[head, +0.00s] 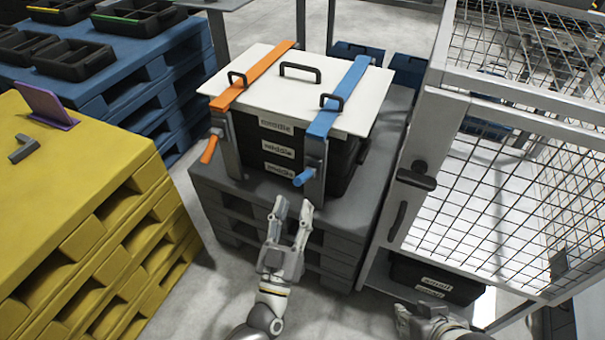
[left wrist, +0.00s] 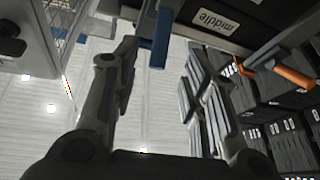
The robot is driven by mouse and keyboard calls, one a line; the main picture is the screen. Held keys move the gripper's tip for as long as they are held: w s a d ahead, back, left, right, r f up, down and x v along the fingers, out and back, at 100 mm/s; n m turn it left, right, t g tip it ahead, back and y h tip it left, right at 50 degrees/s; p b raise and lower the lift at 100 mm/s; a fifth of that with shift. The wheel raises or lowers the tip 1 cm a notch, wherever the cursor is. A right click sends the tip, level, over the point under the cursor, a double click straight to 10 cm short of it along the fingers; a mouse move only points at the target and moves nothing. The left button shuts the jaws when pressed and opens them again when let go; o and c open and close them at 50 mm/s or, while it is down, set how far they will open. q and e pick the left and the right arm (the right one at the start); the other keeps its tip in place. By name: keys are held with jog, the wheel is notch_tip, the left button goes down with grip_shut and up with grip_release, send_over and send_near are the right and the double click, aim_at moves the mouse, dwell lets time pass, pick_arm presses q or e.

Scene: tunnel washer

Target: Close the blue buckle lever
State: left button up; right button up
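The blue buckle lever (head: 304,177) sticks out and down from its metal buckle (head: 315,160), at the lower end of the blue strap (head: 335,100) on the front of the stacked black crates. In the left wrist view the blue lever (left wrist: 160,40) shows at the top, beside the left-hand finger. My left gripper (head: 293,205) is open and empty just below the lever, fingers pointing up toward it; I see no clear contact. My right gripper (head: 430,322) is only partly in view at the bottom edge, and its fingers cannot be made out clearly.
An orange strap (head: 250,76) with an orange lever (head: 208,150) is to the left. A white lid (head: 300,88) covers the crates on a grey pallet (head: 260,187). A wire cage (head: 480,190) stands close on the right. A yellow pallet stack (head: 80,180) stands left.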

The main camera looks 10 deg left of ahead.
aim_at(302, 179)
pick_arm(q)
jog(key=x, duration=0.7)
jog(key=shift+w+r+b, duration=0.15)
jog(key=shift+w+b, duration=0.15)
jog(key=shift+w, duration=0.1)
pick_arm(e)
jog(key=w, duration=0.1)
jog(key=w+r+t, duration=0.1)
jog(key=w+a+t, duration=0.1)
jog(key=shift+w+a+r, duration=0.1)
jog(key=shift+w+r, duration=0.15)
jog(key=shift+r, duration=0.05)
pick_arm(q)
jog(key=shift+c, duration=0.4)
grip_shut()
